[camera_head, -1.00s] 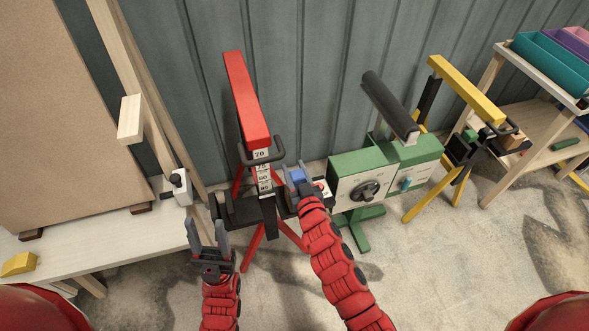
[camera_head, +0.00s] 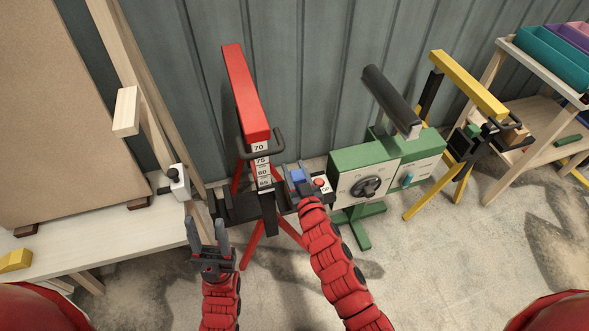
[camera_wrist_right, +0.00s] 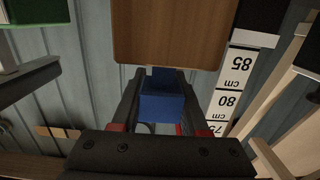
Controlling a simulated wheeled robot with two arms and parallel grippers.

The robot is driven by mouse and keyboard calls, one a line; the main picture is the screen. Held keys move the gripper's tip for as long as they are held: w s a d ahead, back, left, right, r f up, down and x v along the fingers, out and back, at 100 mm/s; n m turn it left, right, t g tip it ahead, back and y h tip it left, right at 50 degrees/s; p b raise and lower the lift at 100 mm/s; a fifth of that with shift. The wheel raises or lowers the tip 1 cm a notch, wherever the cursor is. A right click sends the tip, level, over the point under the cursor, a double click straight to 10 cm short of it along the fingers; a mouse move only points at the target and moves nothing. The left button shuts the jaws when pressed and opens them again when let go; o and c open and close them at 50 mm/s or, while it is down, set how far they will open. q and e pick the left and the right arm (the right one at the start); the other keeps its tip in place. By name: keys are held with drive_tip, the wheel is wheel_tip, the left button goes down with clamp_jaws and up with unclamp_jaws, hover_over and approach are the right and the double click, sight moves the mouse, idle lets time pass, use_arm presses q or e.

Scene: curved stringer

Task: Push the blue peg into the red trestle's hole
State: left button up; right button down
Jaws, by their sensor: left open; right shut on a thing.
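The red trestle (camera_head: 246,95) stands in the middle of the head view, with a red top beam, a black handle and a white centimetre scale (camera_head: 261,165) on its post. My right gripper (camera_head: 298,178) is shut on the blue peg (camera_head: 297,175), just right of the post. In the right wrist view the peg (camera_wrist_right: 161,103) sits between the fingers and its far end reaches the edge of a brown wooden face (camera_wrist_right: 175,30). The hole is not visible, so I cannot tell whether the peg is in it. My left gripper (camera_head: 207,234) is open and empty, front left of the trestle.
A green machine (camera_head: 365,170) with a dial stands close right of my right gripper. A red button (camera_head: 319,183) is beside the peg. A yellow trestle (camera_head: 468,85) stands further right. A pale workbench (camera_head: 100,245) is at left. Bare floor lies front right.

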drive_tip(key=shift+f+b, duration=0.85)
drive_tip(key=shift+f, duration=0.35)
drive_tip(key=shift+c, duration=1.7)
unclamp_jaws()
drive_tip(key=v, duration=1.7)
drive_tip(key=shift+s+r, duration=0.15)
drive_tip(key=shift+s, duration=0.1)
